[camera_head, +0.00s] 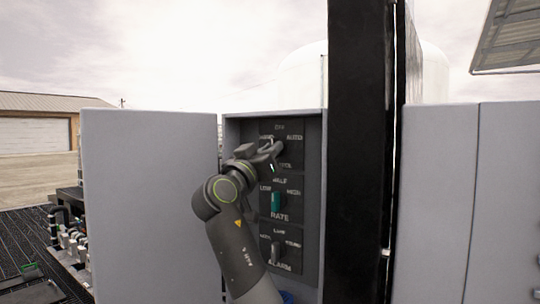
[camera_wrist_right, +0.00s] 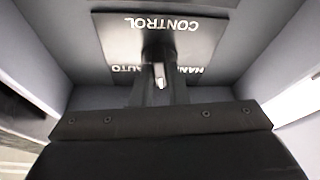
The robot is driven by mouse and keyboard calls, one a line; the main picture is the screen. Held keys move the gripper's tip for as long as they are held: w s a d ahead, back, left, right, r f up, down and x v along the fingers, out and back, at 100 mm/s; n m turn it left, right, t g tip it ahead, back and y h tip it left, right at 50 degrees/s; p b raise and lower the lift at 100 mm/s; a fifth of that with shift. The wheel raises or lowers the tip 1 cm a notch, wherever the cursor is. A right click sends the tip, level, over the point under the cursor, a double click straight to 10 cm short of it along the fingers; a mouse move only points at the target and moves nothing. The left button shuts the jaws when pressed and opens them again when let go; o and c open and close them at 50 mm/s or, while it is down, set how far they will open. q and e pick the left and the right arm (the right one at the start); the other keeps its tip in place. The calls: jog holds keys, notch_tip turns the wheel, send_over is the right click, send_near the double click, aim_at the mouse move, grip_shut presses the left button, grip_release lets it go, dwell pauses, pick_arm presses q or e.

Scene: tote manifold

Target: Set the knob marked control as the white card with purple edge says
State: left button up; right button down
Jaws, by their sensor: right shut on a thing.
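The control plate (camera_head: 296,139) is the top dark panel in the open grey cabinet. OFF is above, AUTO at the right, and the left label is partly covered. My right gripper (camera_head: 270,150) is in front of this plate and hides its knob in the head view. In the right wrist view the plate (camera_wrist_right: 195,35) appears upside down, with CONTROL at the top. There, my right gripper (camera_wrist_right: 160,88) is shut on the control knob (camera_wrist_right: 158,45). The knob's pointing direction is not clear. The white card with purple edge is not in view. My left gripper is not in view.
Below are the RATE knob (camera_head: 276,202), with a teal handle, and the ALARM knob (camera_head: 275,252). The cabinet door (camera_head: 150,200) stands open at the left. A black post (camera_head: 357,150) rises close to the right. Pipe fittings (camera_head: 72,238) are at the far left.

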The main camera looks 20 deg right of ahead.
jog(key=n+y, duration=0.2)
jog(key=n, duration=0.2)
jog(key=n+t+y, duration=0.1)
jog(key=n+y, duration=0.1)
jog(key=n, duration=0.3)
jog(key=n+t+y, duration=0.1)
jog(key=n, duration=0.3)
jog(key=shift+s+d+r+n+y+b, duration=0.1)
jog(key=shift+s+r+n+y+b, duration=0.1)
jog(key=shift+n+y+b, duration=0.15)
jog(key=c, duration=1.4)
grip_release()
jog(key=shift+w, duration=0.1)
jog(key=shift+c, duration=0.2)
jog(key=shift+f, duration=0.1)
